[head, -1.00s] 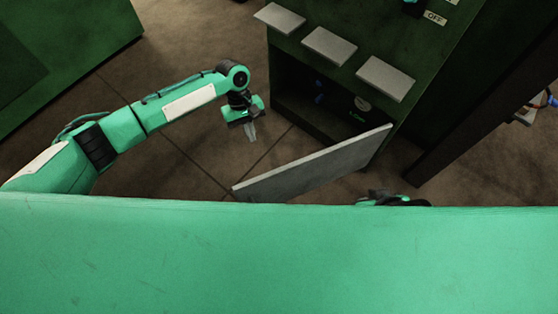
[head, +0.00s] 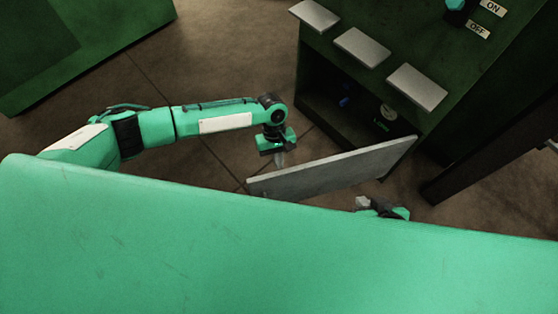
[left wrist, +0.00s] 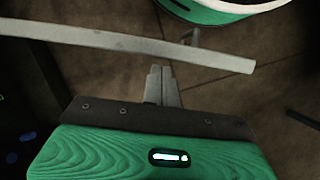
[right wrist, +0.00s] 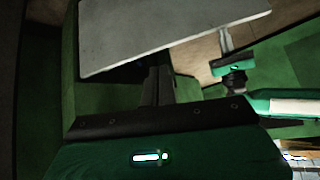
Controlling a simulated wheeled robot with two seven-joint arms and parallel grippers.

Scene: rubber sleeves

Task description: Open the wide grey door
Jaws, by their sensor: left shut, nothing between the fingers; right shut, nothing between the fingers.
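The wide grey door (head: 325,170) stands swung well out from the dark green cabinet (head: 330,75), whose lower compartment is open to view. The door's right end is by the cabinet; its free end points left. My left gripper (head: 281,158) is shut and empty, beside the door's cabinet-facing side near the free end. In the left wrist view the door (left wrist: 100,40) is a grey strip just beyond the shut fingers (left wrist: 160,72). My right gripper (head: 362,203) is on the door's other side, shut; the right wrist view shows the door panel (right wrist: 150,25) close to its dark fingers (right wrist: 158,75).
Several grey plates (head: 362,47) jut from the cabinet above the opening. A teal knob (head: 455,5) sits by ON and OFF labels (head: 478,29). A dark post (head: 480,150) stands at the right. Another green cabinet (head: 90,50) is at the upper left. Floor between is clear.

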